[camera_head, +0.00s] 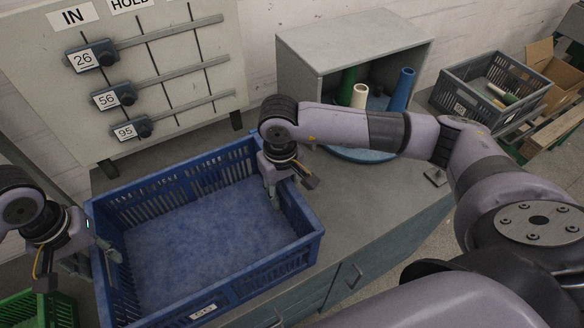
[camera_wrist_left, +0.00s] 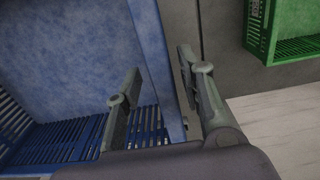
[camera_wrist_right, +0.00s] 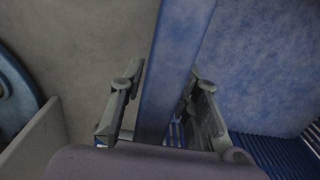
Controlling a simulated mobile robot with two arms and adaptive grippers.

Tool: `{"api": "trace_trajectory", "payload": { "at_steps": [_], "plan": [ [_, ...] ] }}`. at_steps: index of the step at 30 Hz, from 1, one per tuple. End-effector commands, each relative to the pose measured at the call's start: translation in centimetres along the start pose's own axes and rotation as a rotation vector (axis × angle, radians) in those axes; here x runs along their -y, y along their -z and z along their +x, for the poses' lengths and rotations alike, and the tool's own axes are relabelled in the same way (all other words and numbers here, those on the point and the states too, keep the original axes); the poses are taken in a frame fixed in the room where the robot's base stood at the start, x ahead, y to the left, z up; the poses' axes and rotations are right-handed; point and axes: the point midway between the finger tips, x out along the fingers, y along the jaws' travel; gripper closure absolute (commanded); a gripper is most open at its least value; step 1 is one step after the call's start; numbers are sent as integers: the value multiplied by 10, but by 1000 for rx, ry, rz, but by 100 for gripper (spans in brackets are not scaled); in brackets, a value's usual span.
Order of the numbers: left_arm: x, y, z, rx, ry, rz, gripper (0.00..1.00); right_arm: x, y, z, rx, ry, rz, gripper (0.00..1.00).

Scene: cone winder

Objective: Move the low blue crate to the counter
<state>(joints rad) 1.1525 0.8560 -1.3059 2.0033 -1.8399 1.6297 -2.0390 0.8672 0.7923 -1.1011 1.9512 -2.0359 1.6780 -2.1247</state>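The low blue crate (camera_head: 205,305) is empty and upright, with slotted side walls and a small label on its near wall. It appears to sit on the grey counter (camera_head: 350,205), at its left part; its underside is hidden. My left gripper (camera_head: 108,250) is at the crate's left wall. In the left wrist view its open fingers (camera_wrist_left: 163,92) stand on either side of the blue wall (camera_wrist_left: 152,50). My right gripper (camera_head: 274,190) is at the right wall. In the right wrist view its open fingers (camera_wrist_right: 163,92) straddle that wall (camera_wrist_right: 180,40), with a gap showing.
A panel (camera_head: 190,60) with IN and HOLD signs and numbered units stands behind the crate. A grey open box (camera_head: 355,45) with coloured cones stands at the back. A grey crate (camera_head: 490,85) is at the right. A green crate (camera_head: 45,310) is low at the left.

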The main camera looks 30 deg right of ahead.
Motion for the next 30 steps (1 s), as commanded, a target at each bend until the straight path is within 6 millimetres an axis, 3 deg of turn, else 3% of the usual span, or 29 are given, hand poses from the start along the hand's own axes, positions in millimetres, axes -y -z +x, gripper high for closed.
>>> {"api": "trace_trajectory", "payload": {
  "at_steps": [3, 9, 17, 20, 30],
  "plan": [
    [0, 1, -28, -4, -1, 1, 64, 0, 0, 0, 0, -1, 1, 70],
    [-1, 1, -65, -3, -2, 1, 64, 0, 0, 0, 0, -1, 1, 70],
    [-1, 0, -83, 0, -2, 1, 64, 0, 1, -5, -1, 0, 0, 70],
    [-1, 0, -84, 1, -2, 1, 64, 0, 1, -18, -4, 0, -1, 70],
    [-1, 0, -83, 1, -2, 1, 64, 0, 1, -89, -5, 0, 0, 70]
  ]
}}
